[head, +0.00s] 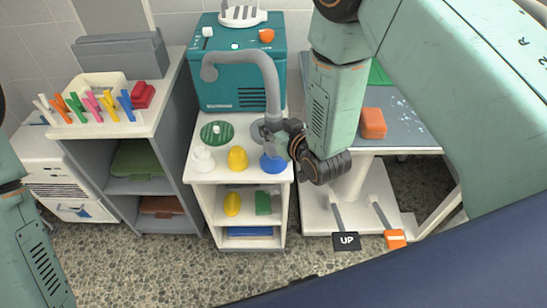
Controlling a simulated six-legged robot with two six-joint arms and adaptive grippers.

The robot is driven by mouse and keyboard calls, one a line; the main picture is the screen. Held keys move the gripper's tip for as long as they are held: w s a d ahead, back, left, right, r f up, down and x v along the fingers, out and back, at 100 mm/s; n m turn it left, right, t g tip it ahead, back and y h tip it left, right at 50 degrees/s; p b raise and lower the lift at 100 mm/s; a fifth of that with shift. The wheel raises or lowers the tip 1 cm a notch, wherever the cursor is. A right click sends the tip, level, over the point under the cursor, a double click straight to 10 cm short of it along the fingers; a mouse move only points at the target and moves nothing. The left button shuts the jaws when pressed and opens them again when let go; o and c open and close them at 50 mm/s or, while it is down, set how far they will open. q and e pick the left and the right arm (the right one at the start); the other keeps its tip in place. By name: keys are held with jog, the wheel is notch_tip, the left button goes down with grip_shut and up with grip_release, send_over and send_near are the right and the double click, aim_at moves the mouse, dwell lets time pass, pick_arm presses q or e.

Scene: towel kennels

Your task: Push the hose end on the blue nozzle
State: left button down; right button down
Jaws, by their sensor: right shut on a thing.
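The grey hose (262,62) arches from the teal machine (222,88) down to my right gripper (270,130). My right gripper is shut on the hose near its lower end, reaching in from the right. The blue nozzle (272,165) stands at the front right of the white cart's top, just below the gripper and hose end in the picture. The fingers partly cover the hose end, and I cannot tell whether it touches the nozzle. A yellow nozzle (237,159) and a white nozzle (204,160) stand to the left. My left gripper is out of view; only its arm shows.
A green disc (216,133) lies behind the nozzles on the white cart (220,176). A grey shelf unit with coloured clips (92,105) stands left.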

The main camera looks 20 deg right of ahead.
jog(key=shift+f+b, duration=0.75)
jog(key=shift+f, duration=0.4)
dwell(1.4)
jog(key=shift+r, duration=0.1)
dwell(0.4)
notch_tip(320, 180, up, 21)
jog(key=p, duration=1.8)
